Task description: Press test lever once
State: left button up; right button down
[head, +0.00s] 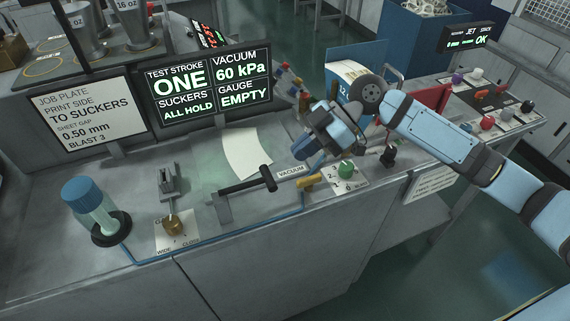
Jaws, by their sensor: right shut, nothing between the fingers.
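A lever with a black T-shaped handle (248,186) lies low over the bench top, left of the VACUUM label (291,171). No readable label names it as the test lever. My right gripper (304,152) is above the bench, right of and beyond the black handle, apart from it. It is shut and empty, and its wrist hides part of the bench behind. The display (213,86) reads TEST STROKE ONE, SUCKERS ALL HOLD, VACUUM 60 kPa, GAUGE EMPTY. My left gripper is out of view.
A pale curved sheet (246,153) lies behind the black handle. A yellow fitting (309,181) and a green knob (346,171) stand to its right. A job plate sign (92,117) stands behind.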

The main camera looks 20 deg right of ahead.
jog(key=v, duration=0.3)
jog(key=shift+d, duration=0.25)
dwell(0.6)
